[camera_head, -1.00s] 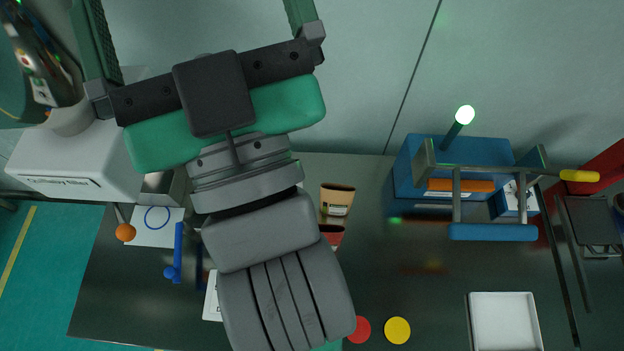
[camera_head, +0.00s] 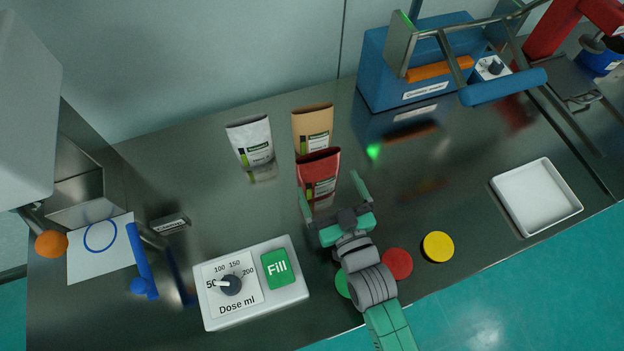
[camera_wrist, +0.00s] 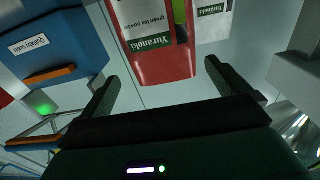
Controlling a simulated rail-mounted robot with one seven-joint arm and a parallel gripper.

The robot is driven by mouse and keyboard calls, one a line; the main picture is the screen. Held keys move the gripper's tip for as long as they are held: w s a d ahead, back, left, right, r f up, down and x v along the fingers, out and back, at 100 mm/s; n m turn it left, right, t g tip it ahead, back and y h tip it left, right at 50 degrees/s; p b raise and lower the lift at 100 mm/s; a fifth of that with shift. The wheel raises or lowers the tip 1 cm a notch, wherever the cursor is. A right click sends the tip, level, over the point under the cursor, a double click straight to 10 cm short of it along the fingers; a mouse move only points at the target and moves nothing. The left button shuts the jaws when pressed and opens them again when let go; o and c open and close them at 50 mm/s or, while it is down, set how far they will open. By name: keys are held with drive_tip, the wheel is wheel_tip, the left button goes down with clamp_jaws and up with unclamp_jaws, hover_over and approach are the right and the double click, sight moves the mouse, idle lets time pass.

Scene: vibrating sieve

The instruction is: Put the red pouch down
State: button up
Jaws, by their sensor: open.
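The red pouch (camera_head: 319,170) stands upright on the steel table, just in front of the tan pouch. My gripper (camera_head: 329,184) is open, low over the table on the near side of the red pouch, one finger towards each side of it. In the wrist view the red pouch (camera_wrist: 165,68) shows ahead between the two spread fingers (camera_wrist: 162,82), with a gap between it and each finger. Nothing is clamped in the jaws.
A tan pouch (camera_head: 313,122) and a white pouch (camera_head: 250,140) stand behind. A dose panel (camera_head: 215,312) lies at front left. Red (camera_head: 397,263) and yellow (camera_head: 438,246) discs lie right of my wrist. A blue machine (camera_head: 375,70) and white tray (camera_head: 505,193) are to the right.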

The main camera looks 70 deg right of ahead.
sight(320, 170)
drive_tip(key=b+x, duration=0.1)
drive_tip(key=x, duration=0.6)
drive_tip(key=shift+w+a, duration=0.1)
drive_tip(key=shift+a, duration=0.05)
drive_tip(key=shift+c, duration=0.2)
